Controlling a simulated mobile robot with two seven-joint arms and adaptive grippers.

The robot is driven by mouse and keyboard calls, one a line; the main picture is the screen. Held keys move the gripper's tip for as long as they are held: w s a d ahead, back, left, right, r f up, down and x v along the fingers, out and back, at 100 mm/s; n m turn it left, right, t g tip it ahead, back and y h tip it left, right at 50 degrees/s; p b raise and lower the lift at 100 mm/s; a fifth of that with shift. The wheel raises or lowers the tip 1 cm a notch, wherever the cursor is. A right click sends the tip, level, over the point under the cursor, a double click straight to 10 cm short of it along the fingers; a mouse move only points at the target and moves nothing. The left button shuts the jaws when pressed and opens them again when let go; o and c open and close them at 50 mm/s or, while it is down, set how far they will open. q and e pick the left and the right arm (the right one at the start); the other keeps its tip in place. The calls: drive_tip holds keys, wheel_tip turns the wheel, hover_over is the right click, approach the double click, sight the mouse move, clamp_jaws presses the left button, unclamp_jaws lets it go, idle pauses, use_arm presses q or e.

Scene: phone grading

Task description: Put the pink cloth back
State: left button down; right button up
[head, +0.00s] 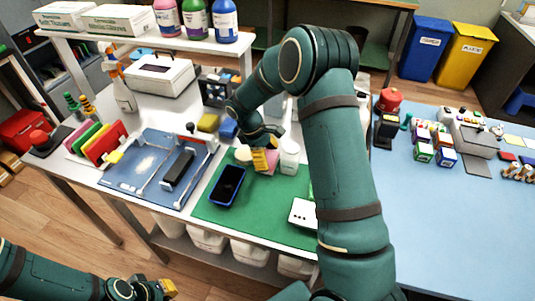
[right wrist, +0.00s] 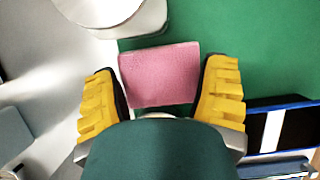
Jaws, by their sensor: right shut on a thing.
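The pink cloth (right wrist: 160,75) is a small folded pad between the yellow fingers of my right gripper (right wrist: 161,100) in the right wrist view. In the head view my right gripper (head: 265,160) is low over the back edge of the green mat (head: 265,208), with the pink cloth (head: 272,157) partly hidden by its fingers. The right gripper is shut on the cloth. My left gripper (head: 160,289) is at the bottom left, away from the table; its finger opening is unclear.
A white jar (head: 290,157) stands just right of the cloth. A blue-framed phone (head: 228,186) lies on the mat's left part. Yellow (head: 208,123) and blue (head: 228,128) pads lie behind. A blue tray (head: 137,172) holds a black device. The mat's middle is clear.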

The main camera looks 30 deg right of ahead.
drive_tip(key=shift+f, duration=0.4)
drive_tip(key=o, duration=1.1)
drive_tip(key=shift+r, duration=0.1)
drive_tip(key=v, duration=1.2)
drive_tip(key=shift+s, duration=0.1)
